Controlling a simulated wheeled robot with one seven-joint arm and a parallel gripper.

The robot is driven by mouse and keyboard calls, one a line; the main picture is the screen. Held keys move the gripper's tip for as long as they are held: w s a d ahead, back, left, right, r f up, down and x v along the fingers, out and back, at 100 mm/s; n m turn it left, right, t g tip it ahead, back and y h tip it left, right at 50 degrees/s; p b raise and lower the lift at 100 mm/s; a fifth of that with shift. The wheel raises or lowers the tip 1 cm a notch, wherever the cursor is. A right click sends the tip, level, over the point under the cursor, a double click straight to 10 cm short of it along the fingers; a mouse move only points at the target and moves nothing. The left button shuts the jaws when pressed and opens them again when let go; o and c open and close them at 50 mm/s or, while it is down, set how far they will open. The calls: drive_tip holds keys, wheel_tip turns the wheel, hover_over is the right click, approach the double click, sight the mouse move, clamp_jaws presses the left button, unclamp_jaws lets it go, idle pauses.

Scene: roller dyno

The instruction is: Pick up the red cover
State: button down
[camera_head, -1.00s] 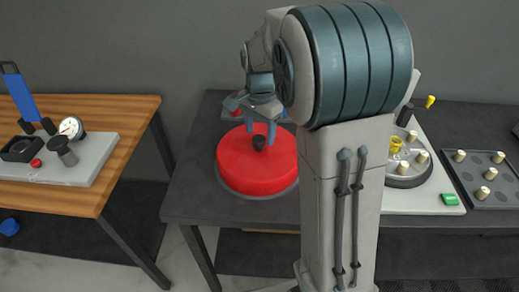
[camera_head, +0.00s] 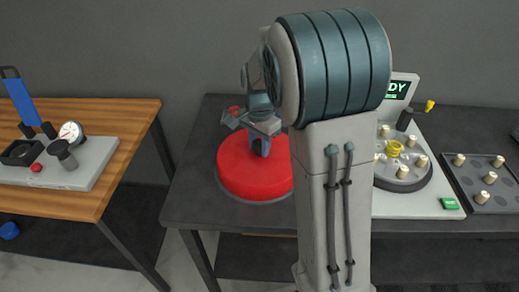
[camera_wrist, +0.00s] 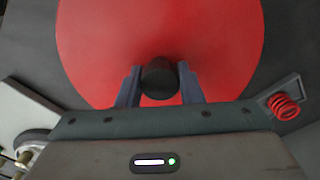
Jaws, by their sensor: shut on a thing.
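The red cover (camera_head: 238,174) is a thick round red disc sitting on the dark table in the head view. In the wrist view the red cover (camera_wrist: 215,40) fills the upper middle, with a black knob (camera_wrist: 158,78) on its top. My gripper (camera_head: 262,147) points down over the cover. In the wrist view my gripper (camera_wrist: 158,86) has its two fingers on either side of the knob, shut on it. In the head view the knob is hidden by the fingers. The cover appears level and resting on the table; any gap under it cannot be seen.
To the right stands a pale machine (camera_head: 455,205) with a round plate of several pegs and a yellow part (camera_head: 394,148). A dark tray (camera_head: 508,193) with pegs lies further right. A wooden table (camera_head: 50,196) stands left.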

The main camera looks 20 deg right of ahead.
drive_tip(key=shift+w+r, duration=0.1)
drive_tip(key=shift+r, duration=0.4)
drive_tip(key=r, duration=0.3)
drive_tip(key=shift+d+r, duration=0.25)
drive_tip(key=shift+d, duration=0.1)
drive_tip(key=d+r+p, duration=0.3)
drive_tip(key=d+r, duration=0.8)
drive_tip(key=shift+s, duration=0.4)
